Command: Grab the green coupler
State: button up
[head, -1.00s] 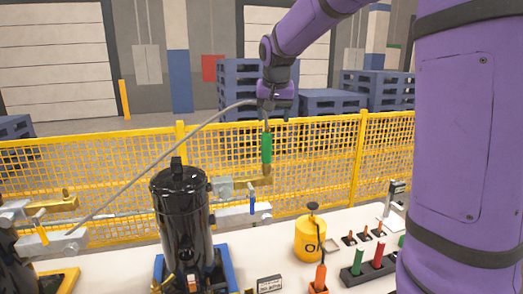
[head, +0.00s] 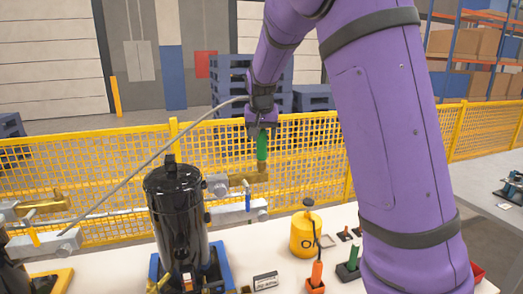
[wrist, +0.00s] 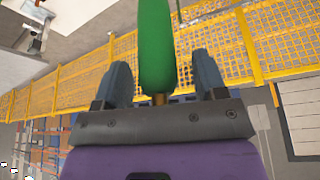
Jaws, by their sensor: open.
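The green coupler (head: 262,146) hangs upright below my gripper, above a brass fitting (head: 250,177) at the right of the black compressor tank. My gripper (head: 262,124) is just above it, pointing down, with its fingers around the coupler's upper end. In the wrist view the green coupler (wrist: 157,45) lies between the two grey fingers of my gripper (wrist: 163,80), with a gap on both sides. The jaws are open and do not touch it. A grey hose runs from near my gripper down to the left.
The black tank (head: 180,215) stands on a blue base at left centre. A yellow canister (head: 305,234) and an orange-handled tool (head: 316,275) stand on the white table (head: 245,240). A yellow mesh fence (head: 320,150) runs behind the table.

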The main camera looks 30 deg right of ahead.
jog(key=shift+x, duration=0.85)
jog(key=shift+d, duration=0.1)
jog(key=shift+c, duration=0.2)
jog(key=c, duration=1.1)
jog(key=shift+r, duration=0.1)
jog(key=shift+r, duration=0.1)
